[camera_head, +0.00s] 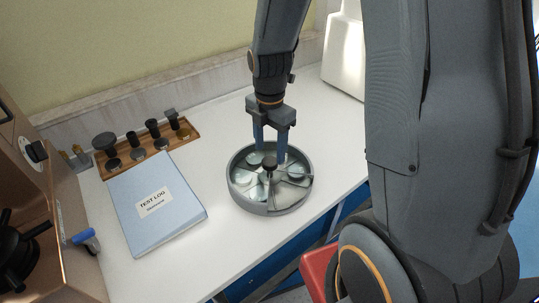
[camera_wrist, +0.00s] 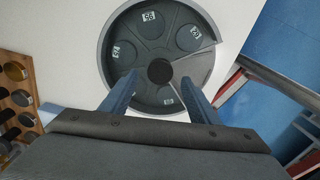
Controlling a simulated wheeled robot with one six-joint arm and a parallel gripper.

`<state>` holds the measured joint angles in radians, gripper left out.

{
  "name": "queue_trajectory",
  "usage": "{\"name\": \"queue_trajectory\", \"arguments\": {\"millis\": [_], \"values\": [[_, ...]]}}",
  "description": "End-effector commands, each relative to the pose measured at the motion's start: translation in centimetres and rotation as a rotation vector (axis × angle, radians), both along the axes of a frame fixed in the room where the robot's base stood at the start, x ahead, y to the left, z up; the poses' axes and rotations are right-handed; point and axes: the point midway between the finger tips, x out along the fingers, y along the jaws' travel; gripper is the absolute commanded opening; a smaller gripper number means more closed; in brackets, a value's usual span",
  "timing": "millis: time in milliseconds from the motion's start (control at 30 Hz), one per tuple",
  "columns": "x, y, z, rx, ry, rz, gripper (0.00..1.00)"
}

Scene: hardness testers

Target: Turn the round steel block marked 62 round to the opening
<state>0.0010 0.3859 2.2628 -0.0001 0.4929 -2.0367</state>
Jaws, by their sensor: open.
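A round grey turntable dish (camera_head: 244,205) stands on the white worktop, with a dark round knob (camera_head: 269,163) at its centre. Pale round steel blocks (camera_head: 296,172) lie in its compartments. In the wrist view the dish (camera_wrist: 108,82) shows several discs with small white number labels (camera_wrist: 148,16); I cannot tell for sure which one reads 62. A lighter wedge-shaped gap (camera_wrist: 200,64) lies at its right side. My gripper (camera_head: 270,156) points down over the dish, open. In the wrist view its fingertips (camera_wrist: 159,77) stand either side of the knob (camera_wrist: 160,72), apparently apart from it.
A blue test log binder (camera_head: 158,205) lies left of the dish. Behind it is a wooden rack (camera_head: 150,149) with dark fittings. A brown machine (camera_head: 22,170) stands at far left, a white one (camera_head: 343,60) at the back. The worktop's front edge is close to the dish.

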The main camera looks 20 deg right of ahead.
Motion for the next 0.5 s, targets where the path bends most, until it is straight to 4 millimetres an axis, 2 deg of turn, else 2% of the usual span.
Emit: {"name": "queue_trajectory", "arguments": {"millis": [200,500], "values": [[-0.1,0.0,-2.5,0.000,0.002,-0.001,0.55],[0.0,0.0,-3.6,0.000,0.000,-0.001,0.55]]}}
